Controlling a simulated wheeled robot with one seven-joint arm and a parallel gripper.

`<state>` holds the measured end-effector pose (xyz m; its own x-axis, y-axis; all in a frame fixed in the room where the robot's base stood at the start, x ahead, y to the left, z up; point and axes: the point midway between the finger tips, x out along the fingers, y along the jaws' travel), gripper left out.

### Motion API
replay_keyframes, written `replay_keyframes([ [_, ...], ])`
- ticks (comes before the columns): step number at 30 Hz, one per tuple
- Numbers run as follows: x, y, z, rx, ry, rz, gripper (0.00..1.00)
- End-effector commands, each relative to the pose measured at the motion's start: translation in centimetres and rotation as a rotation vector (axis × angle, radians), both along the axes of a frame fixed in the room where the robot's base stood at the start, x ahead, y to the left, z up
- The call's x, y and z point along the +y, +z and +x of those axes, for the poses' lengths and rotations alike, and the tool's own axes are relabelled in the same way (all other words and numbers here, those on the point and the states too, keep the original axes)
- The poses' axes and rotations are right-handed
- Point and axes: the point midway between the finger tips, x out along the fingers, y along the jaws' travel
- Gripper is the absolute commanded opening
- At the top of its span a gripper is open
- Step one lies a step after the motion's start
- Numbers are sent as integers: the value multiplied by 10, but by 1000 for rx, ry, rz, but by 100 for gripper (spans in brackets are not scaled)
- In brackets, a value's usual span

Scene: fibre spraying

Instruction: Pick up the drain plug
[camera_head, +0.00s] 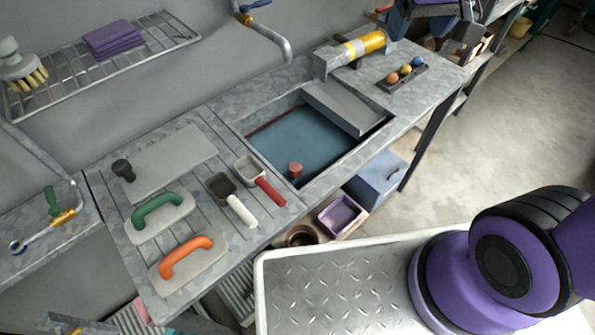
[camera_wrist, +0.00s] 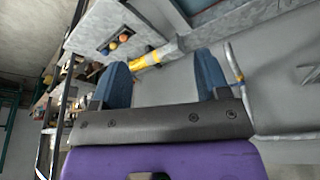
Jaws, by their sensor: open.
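The likely drain plug (camera_head: 295,170) is a small upright reddish piece in the near corner of the sink (camera_head: 262,125). The sink has a blue-green bottom or liquid. The plug's lower part is hard to make out, and I cannot see it in the wrist view. My gripper (camera_wrist: 162,65) shows there with two blue fingers wide apart and nothing between them. It is well away from the plug. Dark blue and black parts at the top right of the head view may belong to it.
A grey block (camera_head: 343,107) lies across the sink's right end. A yellow-banded cylinder (camera_head: 362,46) and a rack of coloured balls (camera_head: 404,75) stand behind. Red-handled (camera_head: 268,190) and white-handled (camera_head: 241,209) scoops and an orange-handled float (camera_head: 187,262) lie left of the sink.

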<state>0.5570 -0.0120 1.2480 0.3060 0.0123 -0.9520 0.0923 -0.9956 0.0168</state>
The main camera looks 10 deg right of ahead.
Motion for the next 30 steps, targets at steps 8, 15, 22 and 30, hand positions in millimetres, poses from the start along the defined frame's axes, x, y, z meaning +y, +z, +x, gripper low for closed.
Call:
replay_keyframes([
  [8,46,-65,47,81,60,-17,69],
  [15,90,-132,71,144,112,-28,69],
  [22,132,-205,79,206,162,-38,69],
  [30,174,-293,68,275,213,-47,69],
])
